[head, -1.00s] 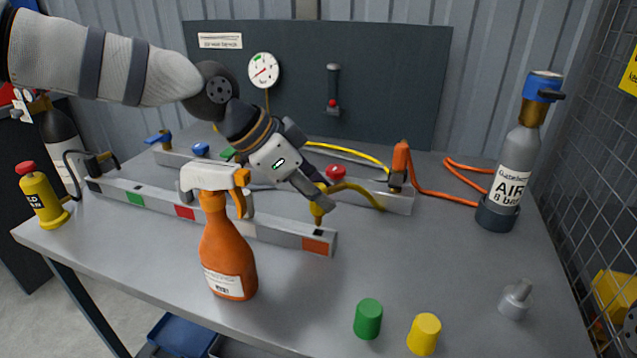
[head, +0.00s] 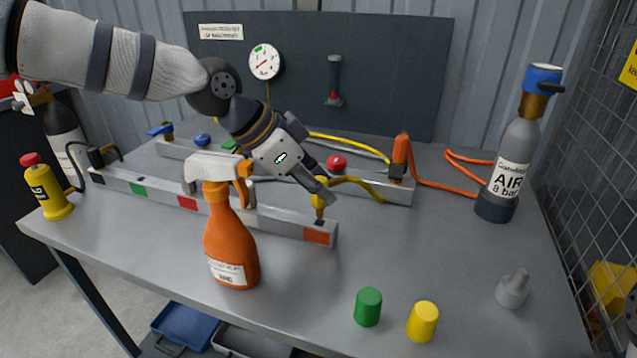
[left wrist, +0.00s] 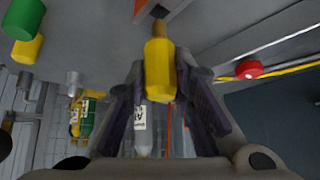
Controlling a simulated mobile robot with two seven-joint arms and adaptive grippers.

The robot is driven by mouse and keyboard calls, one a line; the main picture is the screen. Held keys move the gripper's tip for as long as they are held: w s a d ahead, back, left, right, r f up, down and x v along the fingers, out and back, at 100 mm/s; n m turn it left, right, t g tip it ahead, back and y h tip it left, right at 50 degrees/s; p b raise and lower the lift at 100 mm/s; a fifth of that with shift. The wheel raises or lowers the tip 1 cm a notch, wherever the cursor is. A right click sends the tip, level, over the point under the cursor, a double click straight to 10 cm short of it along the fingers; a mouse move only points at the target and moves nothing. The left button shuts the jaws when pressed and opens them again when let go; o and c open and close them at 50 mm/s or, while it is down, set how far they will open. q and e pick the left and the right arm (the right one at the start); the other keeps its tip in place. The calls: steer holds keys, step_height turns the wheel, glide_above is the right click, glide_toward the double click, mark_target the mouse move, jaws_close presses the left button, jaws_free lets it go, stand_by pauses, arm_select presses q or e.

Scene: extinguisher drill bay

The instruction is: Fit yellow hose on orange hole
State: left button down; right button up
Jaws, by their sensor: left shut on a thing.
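My left gripper (head: 324,196) is shut on the end fitting of the yellow hose (head: 353,184), above the right end of the front rail. In the left wrist view the yellow fitting (left wrist: 159,70) sits between the fingers, its brass tip pointing at the rail. The orange patch (head: 317,236) marks the front face at that rail end. An orange patch also shows beside the tip in the left wrist view (left wrist: 174,7). The fitting stands roughly upright at the orange-marked hole; I cannot tell whether its tip is inside.
An orange spray bottle (head: 230,245) stands in front of the front rail (head: 265,218). The back rail (head: 385,191) carries an orange hose fitting (head: 400,157). Green (head: 368,307) and yellow (head: 422,321) caps stand near the front edge. An air cylinder (head: 513,160) stands at right.

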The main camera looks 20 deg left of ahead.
mark_target(319, 204)
arm_select(q)
steer(key=shift+f, duration=0.1)
stand_by(0.6)
steer(key=shift+f, duration=1.1)
steer(key=shift+f, duration=0.75)
stand_by(0.6)
steer(key=c, duration=1.3)
jaws_free()
